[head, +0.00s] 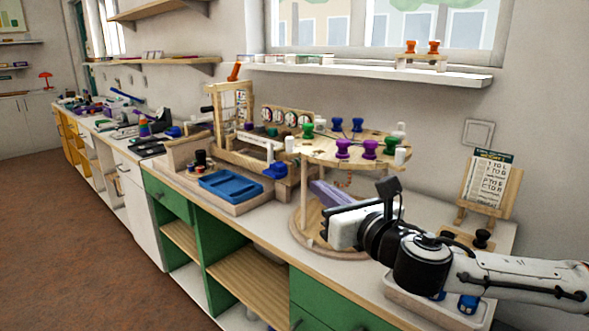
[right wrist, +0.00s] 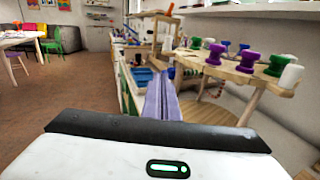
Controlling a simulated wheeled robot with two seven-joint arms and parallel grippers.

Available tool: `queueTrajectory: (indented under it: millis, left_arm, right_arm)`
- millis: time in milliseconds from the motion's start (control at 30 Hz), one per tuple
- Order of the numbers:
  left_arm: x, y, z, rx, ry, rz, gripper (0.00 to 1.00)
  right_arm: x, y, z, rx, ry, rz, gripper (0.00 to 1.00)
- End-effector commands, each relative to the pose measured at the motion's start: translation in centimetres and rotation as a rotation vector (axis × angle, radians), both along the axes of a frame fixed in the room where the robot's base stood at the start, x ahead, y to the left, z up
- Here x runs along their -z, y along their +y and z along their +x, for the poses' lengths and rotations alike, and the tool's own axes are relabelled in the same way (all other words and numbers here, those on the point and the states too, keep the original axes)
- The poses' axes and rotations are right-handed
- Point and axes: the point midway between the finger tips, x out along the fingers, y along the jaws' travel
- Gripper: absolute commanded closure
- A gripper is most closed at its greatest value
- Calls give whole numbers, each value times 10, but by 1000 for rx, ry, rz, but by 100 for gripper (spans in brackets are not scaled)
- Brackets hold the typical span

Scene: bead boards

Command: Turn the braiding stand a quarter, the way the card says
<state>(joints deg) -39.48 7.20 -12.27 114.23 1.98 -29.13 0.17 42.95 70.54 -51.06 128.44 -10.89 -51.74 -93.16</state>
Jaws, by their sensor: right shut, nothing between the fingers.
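The braiding stand has a round wooden top (head: 345,151) on posts above a round wooden base (head: 302,232). Green, purple, blue and white bobbins stand around its rim. Its top also shows at the right of the right wrist view (right wrist: 238,78). The card (head: 489,178) leans on a small wooden easel at the right; its print is too small to read. My right gripper (head: 316,186) is shut and empty, its lilac fingers below the level of the top at the stand's near side. I cannot tell whether they touch it. My left gripper is out of view.
A wooden frame with a blue tray (head: 231,185) stands left of the stand. A dark knob on a board (head: 482,238) and a pale tray (head: 400,291) with blue pieces lie at the right, near my right arm. The window shelf (head: 370,72) is above.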

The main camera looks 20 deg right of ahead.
Motion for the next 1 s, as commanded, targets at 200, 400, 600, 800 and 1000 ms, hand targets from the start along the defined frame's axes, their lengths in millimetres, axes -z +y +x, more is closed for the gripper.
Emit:
queueTrajectory:
  millis: [200, 400, 600, 800, 1000]
  left_arm:
    - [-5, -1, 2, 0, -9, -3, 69]
    - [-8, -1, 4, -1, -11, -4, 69]
    - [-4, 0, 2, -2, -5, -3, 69]
    - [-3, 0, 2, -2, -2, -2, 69]
    - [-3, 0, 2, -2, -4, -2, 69]
  right_arm:
    - [-10, -6, 15, 14, -18, -46, 100]
    - [-10, -5, 55, 12, -17, -40, 100]
    - [-9, -5, 96, 12, -17, -41, 100]
    - [-8, -5, 125, 12, -15, -41, 100]
    - [-8, -5, 138, 11, -15, -42, 100]
